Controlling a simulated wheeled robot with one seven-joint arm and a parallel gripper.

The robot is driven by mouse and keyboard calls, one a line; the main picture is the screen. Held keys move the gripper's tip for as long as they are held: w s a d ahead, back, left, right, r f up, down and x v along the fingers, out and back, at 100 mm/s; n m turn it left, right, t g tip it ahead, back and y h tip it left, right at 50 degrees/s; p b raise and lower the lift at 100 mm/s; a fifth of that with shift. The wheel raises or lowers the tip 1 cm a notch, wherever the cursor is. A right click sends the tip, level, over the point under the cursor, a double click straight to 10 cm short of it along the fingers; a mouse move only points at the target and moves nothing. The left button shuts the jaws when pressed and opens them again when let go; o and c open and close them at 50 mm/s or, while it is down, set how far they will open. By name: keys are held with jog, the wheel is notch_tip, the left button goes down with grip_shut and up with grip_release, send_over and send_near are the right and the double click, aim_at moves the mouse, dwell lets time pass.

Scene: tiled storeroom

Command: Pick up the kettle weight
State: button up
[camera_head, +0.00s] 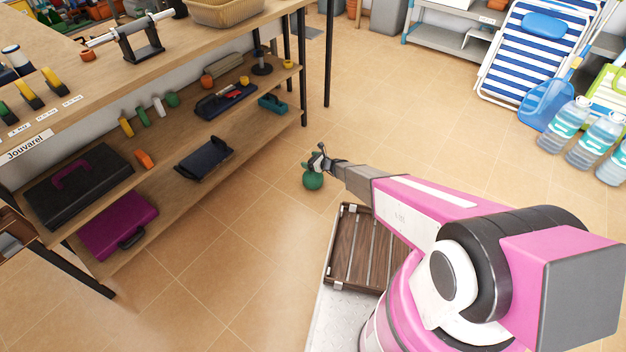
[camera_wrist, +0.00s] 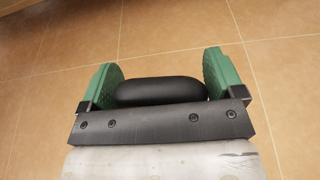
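I cannot tell whether the weight touches the floor.
A wooden shelf unit (camera_head: 205,130) with cases and small weights stands to the left. A slatted wooden crate (camera_head: 345,245) is near my base. Water bottles (camera_head: 565,125) and a striped deck chair (camera_head: 530,55) are at right. Tiled floor (camera_head: 250,220) around the weight is clear.

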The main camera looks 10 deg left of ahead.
jog(key=shift+r, duration=0.1)
grip_shut()
jog(key=shift+r, duration=0.15)
